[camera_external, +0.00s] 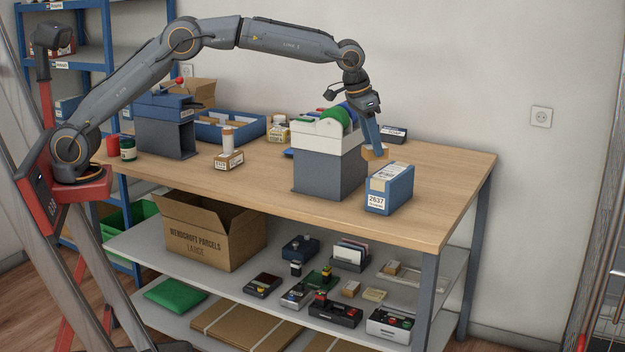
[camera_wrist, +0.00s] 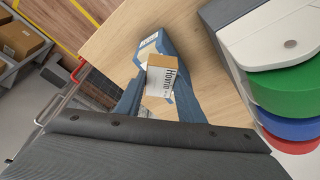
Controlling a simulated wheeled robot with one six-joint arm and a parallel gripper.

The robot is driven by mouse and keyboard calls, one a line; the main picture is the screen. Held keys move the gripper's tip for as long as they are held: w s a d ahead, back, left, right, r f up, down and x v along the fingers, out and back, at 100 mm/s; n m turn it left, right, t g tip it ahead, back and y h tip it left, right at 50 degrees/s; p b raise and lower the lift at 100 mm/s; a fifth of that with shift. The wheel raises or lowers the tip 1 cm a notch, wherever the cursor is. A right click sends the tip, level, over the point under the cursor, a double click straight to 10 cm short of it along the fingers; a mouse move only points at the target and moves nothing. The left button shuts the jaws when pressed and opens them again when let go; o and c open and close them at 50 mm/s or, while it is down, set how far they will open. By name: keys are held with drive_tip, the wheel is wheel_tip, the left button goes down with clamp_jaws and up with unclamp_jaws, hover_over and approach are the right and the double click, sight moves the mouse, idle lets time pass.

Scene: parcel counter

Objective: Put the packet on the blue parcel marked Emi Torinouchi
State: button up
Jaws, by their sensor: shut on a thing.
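A blue parcel (camera_external: 401,190) stands near the front right of the counter, with a pale label on top and a white tag reading 2637 on its front. I cannot read a name on it. My gripper (camera_external: 374,148) points down just behind and above this parcel, shut on a small brown packet (camera_external: 378,154). In the wrist view the packet (camera_wrist: 160,76) sits between the blue fingers, showing a brown face and a white label with partly readable print. Part of a blue surface with a white label (camera_wrist: 149,40) shows beyond it, seemingly the parcel.
A grey stand with a white top (camera_external: 322,165) holding green and blue rolls stands close left of the parcel. A dark box (camera_external: 393,134) lies behind. A small brown box with a white roll (camera_external: 229,160) stands further left. The counter's right end is clear.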

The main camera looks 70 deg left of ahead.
sight(372, 157)
drive_tip(key=shift+f+p, duration=0.65)
drive_tip(key=shift+f, duration=1.9)
drive_tip(key=shift+f, duration=0.15)
drive_tip(key=o, duration=1.1)
drive_tip(key=shift+r, duration=0.45)
drive_tip(key=b+v, duration=0.3)
drive_tip(key=v, duration=0.8)
drive_tip(key=shift+s+r, duration=0.2)
